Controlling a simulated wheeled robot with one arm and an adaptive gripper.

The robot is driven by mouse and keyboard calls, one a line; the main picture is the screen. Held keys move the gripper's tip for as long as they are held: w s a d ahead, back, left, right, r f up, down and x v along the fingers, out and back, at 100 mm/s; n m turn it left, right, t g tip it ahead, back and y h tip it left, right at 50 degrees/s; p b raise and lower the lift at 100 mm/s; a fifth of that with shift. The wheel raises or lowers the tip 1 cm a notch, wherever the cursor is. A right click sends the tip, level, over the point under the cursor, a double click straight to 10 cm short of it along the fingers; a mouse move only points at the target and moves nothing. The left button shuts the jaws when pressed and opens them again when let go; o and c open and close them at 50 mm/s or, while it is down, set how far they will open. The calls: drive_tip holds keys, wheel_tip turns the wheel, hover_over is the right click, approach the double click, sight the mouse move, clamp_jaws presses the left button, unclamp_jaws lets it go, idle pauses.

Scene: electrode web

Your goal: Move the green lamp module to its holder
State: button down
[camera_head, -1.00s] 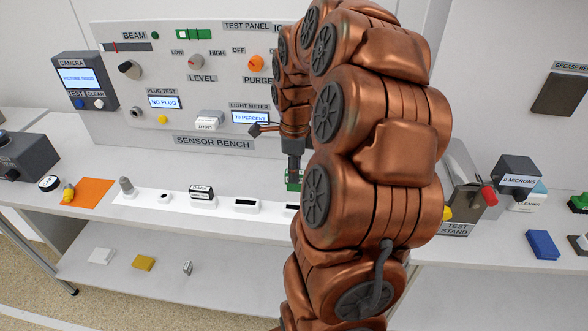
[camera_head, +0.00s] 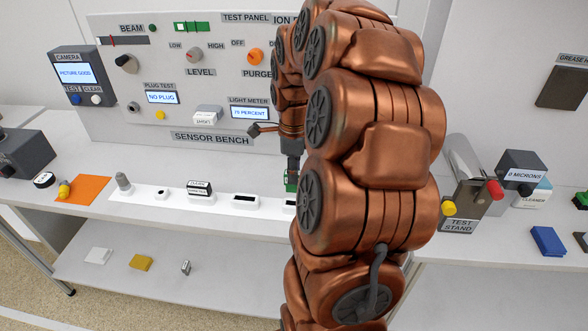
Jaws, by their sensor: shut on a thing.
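My gripper (camera_head: 292,166) hangs over the bench in front of the test panel, pointing down. It is shut on the green lamp module (camera_head: 290,182), of which only a narrow green part shows beside my arm. The module is above or at the right part of the white holder strip (camera_head: 215,206); I cannot tell if it touches. The strip has an empty dark slot (camera_head: 244,199) and another slot (camera_head: 289,204) partly hidden by my arm. A labelled black-and-white block (camera_head: 199,189) stands in the strip. No holder label for the green lamp is readable.
The test panel (camera_head: 215,110) rises behind the bench. An orange mat (camera_head: 85,191) and grey camera box (camera_head: 82,76) are at left. A test stand (camera_head: 466,200) and blue block (camera_head: 547,241) are at right. The lower shelf (camera_head: 200,285) holds small blocks. My arm hides the middle.

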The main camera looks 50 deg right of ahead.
sight(294, 191)
drive_tip(key=shift+f+b, duration=0.85)
drive_tip(key=shift+f, duration=0.75)
drive_tip(key=shift+b, duration=1.1)
idle(0.6)
drive_tip(key=shift+f+b, duration=1.2)
drive_tip(key=shift+f, duration=0.9)
idle(0.3)
drive_tip(key=c, duration=0.9)
unclamp_jaws()
drive_tip(key=shift+o, duration=0.2)
drive_tip(key=shift+r, duration=0.1)
wheel_tip(294, 191, up, 12)
